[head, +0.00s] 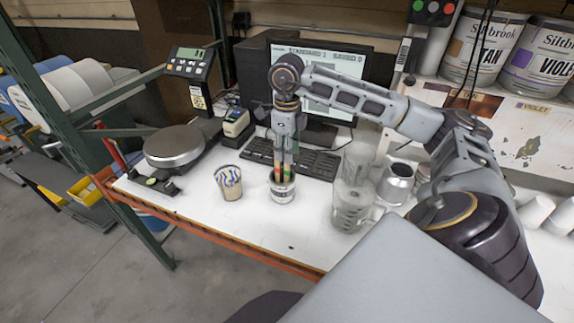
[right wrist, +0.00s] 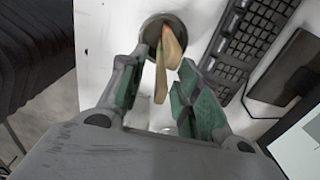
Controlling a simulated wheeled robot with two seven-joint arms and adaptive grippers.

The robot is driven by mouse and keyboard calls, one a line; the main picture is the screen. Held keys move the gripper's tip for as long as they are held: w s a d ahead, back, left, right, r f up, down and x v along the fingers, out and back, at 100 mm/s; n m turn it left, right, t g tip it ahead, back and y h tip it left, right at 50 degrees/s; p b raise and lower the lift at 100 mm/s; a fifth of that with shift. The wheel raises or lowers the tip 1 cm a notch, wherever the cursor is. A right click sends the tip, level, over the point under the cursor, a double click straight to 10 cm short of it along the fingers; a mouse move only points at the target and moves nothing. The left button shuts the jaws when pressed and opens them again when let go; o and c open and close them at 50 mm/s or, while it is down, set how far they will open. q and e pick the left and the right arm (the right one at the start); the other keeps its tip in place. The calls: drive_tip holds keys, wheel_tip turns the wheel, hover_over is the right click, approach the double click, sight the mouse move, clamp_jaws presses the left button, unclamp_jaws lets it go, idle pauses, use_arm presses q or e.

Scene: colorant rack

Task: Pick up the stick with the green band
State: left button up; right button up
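A small open can (head: 282,192) stands on the white bench and holds wooden sticks (head: 280,176). In the right wrist view the can (right wrist: 152,32) is at the top, with two sticks (right wrist: 172,46) leaning out toward me. One stick (right wrist: 160,80) seems to carry a faint green mark, but its band is too blurred to be sure. My right gripper (head: 284,160) points down right over the can. In the right wrist view its green-padded fingers (right wrist: 160,78) are open, with the sticks between them and a gap on both sides. My left gripper is out of view.
A patterned cup (head: 229,183) stands left of the can, and a clear jug (head: 352,205) stands to its right. A keyboard (head: 312,162) and monitor are behind. A scale (head: 174,146) is at the left. The bench's orange front edge (head: 215,234) is near.

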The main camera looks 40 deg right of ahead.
sight(287, 172)
drive_tip(key=f, duration=0.4)
drive_tip(key=shift+s+d+p, duration=0.15)
drive_tip(key=shift+s+p, duration=0.1)
drive_tip(key=shift+p, duration=0.15)
drive_tip(key=shift+r, duration=0.1)
clamp_jaws()
